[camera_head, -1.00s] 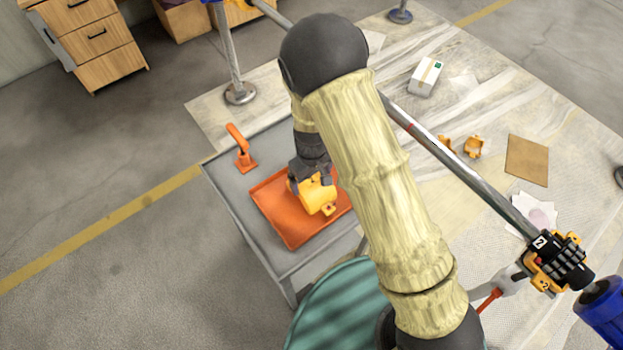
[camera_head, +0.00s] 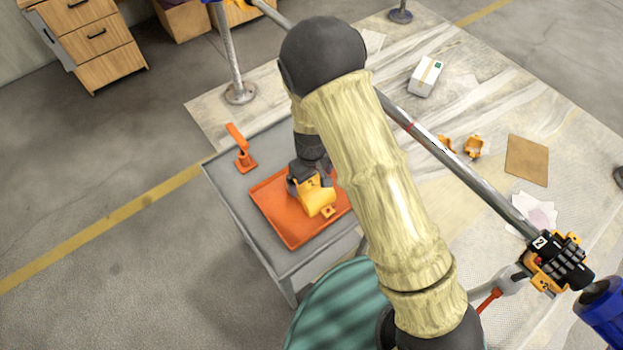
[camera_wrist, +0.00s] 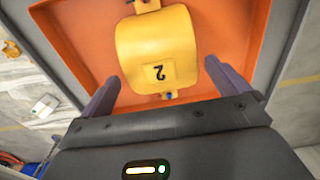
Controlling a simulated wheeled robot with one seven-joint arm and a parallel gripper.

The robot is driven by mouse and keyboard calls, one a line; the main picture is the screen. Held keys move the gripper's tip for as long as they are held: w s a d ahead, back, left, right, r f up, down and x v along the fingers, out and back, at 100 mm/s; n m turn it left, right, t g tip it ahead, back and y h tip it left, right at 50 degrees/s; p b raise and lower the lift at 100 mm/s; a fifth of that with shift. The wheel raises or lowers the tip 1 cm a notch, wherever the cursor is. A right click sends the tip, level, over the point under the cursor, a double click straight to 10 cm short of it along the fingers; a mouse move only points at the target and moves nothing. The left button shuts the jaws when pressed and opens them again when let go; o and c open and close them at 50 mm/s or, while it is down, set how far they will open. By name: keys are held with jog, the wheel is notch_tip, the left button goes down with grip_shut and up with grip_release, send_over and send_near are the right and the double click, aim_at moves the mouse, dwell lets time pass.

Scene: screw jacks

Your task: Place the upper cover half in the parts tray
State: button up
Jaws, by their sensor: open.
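The upper cover half is a yellow curved shell (camera_head: 318,198) marked with a "2". In the wrist view the cover half (camera_wrist: 157,48) lies on the floor of the orange parts tray (camera_wrist: 80,22). The parts tray (camera_head: 292,231) rests on a grey table. My gripper (camera_wrist: 168,92) is open, with one dark finger on each side of the cover half's near end and gaps to it. In the head view my gripper (camera_head: 306,180) is just above the tray, and my arm hides part of the tray's right side.
An orange clamp-like tool (camera_head: 242,150) stands on the grey table (camera_head: 225,180) left of the tray. A metal rod (camera_head: 455,162) runs behind my arm to a black and orange unit (camera_head: 556,262). Small orange parts (camera_head: 473,146) and a white box (camera_head: 426,76) lie on the sheeted floor.

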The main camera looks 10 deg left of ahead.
aim_at(312, 184)
notch_tip(312, 184, up, 11)
dwell(0.3)
jog(key=shift+s+r, duration=0.1)
dwell(0.4)
jog(key=shift+d, duration=0.1)
jog(key=s+d+r+m+t, duration=0.1)
jog(key=s+d+r+m, duration=0.1)
jog(key=d, duration=0.6)
jog(key=s+d+r+m, duration=0.2)
jog(key=d+r+m, duration=0.2)
jog(key=d, duration=0.5)
jog(key=s+d+r+m+t, duration=0.1)
jog(key=s+d+r+m, duration=0.2)
jog(key=d, duration=0.5)
jog(key=shift+d+r+m+t, duration=0.15)
jog(key=shift+r+m+t, duration=0.2)
jog(key=shift+r, duration=0.55)
